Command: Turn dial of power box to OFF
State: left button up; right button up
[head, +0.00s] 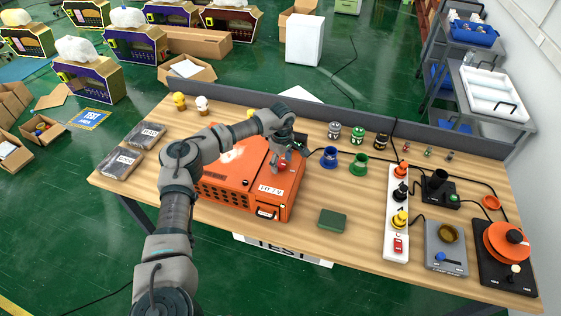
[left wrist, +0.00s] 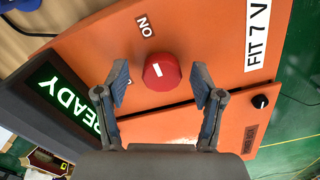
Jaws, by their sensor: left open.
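The orange power box (head: 222,190) sits on the wooden table in the head view, with my left arm crossing over it. Its round red dial (left wrist: 161,72) has a white mark and shows in the middle of the left wrist view. An upside-down "ON" label (left wrist: 145,26) is above the dial there; another label is mostly hidden behind the left-hand finger. My left gripper (left wrist: 159,68) is open, with one finger on each side of the dial and visible gaps to it. In the head view the left gripper (head: 285,156) is over the box's right part. My right gripper is not in view.
A lit "READY" display (left wrist: 66,103) and a small black knob (left wrist: 261,101) are near the dial. Blue (head: 329,157) and green (head: 359,164) cup-like holders stand right of the box. A dark green block (head: 332,220) lies in front. A white strip (head: 396,222) carries several coloured pieces.

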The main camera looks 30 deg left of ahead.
pick_arm(q)
jog(key=shift+d, duration=0.1)
jog(key=shift+c, duration=0.9)
jog(key=shift+s+a, duration=0.1)
jog(key=shift+a, duration=0.4)
jog(key=c, duration=1)
jog(key=shift+o, duration=0.2)
